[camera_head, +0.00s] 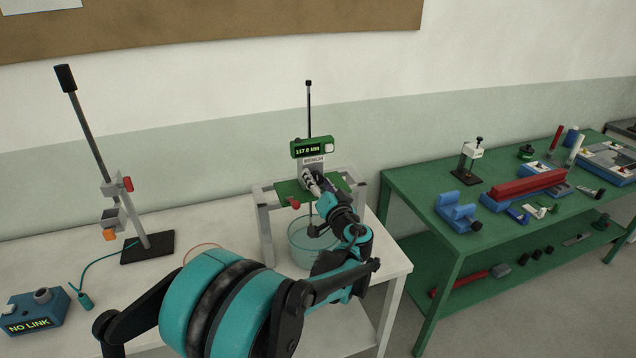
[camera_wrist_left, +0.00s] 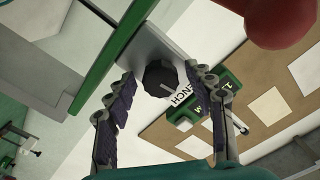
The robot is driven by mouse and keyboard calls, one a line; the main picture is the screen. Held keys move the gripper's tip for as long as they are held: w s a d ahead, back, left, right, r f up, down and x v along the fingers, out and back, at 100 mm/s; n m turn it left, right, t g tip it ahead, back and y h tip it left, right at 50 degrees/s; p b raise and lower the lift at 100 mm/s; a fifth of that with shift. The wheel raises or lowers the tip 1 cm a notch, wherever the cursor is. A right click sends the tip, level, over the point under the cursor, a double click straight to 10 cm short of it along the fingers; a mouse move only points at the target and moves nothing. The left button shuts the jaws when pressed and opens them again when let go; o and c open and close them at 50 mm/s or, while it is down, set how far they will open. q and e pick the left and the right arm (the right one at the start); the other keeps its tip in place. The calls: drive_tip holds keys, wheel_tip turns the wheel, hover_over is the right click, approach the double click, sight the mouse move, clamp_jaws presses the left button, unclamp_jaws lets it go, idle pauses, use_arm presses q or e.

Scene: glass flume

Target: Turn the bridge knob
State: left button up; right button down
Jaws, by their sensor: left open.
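The black bridge knob (camera_wrist_left: 160,78) has a pale pointer line and sits on a grey block in the left wrist view. My left gripper (camera_wrist_left: 163,88) is open, with one ribbed finger on each side of the knob; I cannot tell whether they touch it. In the head view, my left gripper (camera_head: 313,184) is at the green bridge plate (camera_head: 336,181) and hides the knob. Above it a green readout (camera_head: 309,148) shows about 117.0 MM. My right gripper is not in view.
A red knob (camera_head: 293,203) is beside the gripper and also shows close in the left wrist view (camera_wrist_left: 283,18). A glass vessel (camera_head: 303,250) stands below the bridge. A stand (camera_head: 147,245) and a NO LINK box (camera_head: 36,310) are at left, a green bench (camera_head: 405,185) at right.

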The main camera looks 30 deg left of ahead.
use_arm(q)
drive_tip(key=c, duration=1.2)
drive_tip(key=shift+o, duration=0.2)
drive_tip(key=m, duration=0.4)
drive_tip(key=shift+m, duration=0.4)
drive_tip(key=shift+s, duration=0.1)
drive_tip(key=o, duration=1.2)
drive_tip(key=shift+c, duration=0.2)
drive_tip(key=shift+d, duration=0.1)
drive_tip(key=v, duration=1.2)
